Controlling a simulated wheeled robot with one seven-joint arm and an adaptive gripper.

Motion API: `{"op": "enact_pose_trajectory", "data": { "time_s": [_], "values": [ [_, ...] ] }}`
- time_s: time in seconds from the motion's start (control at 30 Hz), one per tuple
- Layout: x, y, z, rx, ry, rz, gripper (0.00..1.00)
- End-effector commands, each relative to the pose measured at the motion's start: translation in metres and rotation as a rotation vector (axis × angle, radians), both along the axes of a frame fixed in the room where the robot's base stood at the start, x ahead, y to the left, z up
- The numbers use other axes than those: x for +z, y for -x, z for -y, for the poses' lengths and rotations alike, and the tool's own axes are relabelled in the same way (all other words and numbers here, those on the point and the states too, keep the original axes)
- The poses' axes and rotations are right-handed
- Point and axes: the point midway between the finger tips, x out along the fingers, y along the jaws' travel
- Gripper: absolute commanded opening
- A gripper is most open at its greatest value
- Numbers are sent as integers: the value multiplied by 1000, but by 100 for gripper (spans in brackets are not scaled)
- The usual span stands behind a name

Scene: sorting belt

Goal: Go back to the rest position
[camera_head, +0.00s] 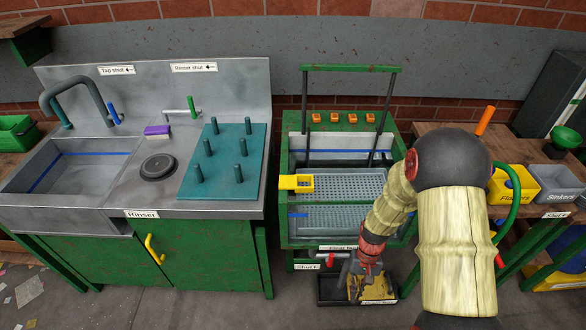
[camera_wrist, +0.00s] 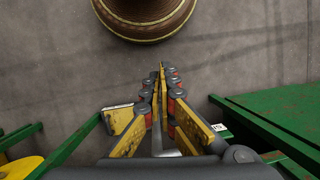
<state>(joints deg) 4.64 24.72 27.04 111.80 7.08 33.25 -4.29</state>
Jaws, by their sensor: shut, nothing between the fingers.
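My gripper (camera_head: 354,290) hangs low in front of the green float tank (camera_head: 350,120) in the head view. It points down over a dark tray (camera_head: 325,292) near the floor. The wrist view shows its yellow and grey fingers (camera_wrist: 161,72) closed together, with nothing between them and grey floor beyond. My bent arm hides the right part of the tank and part of the tray.
At left stand a metal sink (camera_head: 70,170), a teal peg board (camera_head: 225,160) and a purple sponge (camera_head: 157,131). At right, a bench holds a yellow bin (camera_head: 520,184) and a grey bin (camera_head: 557,181). Green frame parts (camera_wrist: 275,115) flank the gripper in the wrist view.

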Motion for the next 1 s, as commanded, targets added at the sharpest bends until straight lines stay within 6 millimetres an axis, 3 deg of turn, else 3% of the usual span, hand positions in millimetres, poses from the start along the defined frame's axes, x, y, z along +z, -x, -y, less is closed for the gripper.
{"op": "enact_pose_trajectory", "data": {
  "time_s": [0.03, 0.1, 0.4, 0.7, 1.0],
  "values": [
    [28, 0, -1, 4, 3, 15, 0],
    [62, 4, -1, 8, 8, 29, 0],
    [188, 37, -3, 36, 37, 121, 0],
    [283, 79, -4, 70, 71, 300, 0],
    [364, 102, -7, 91, 99, 587, 0]
  ]
}}
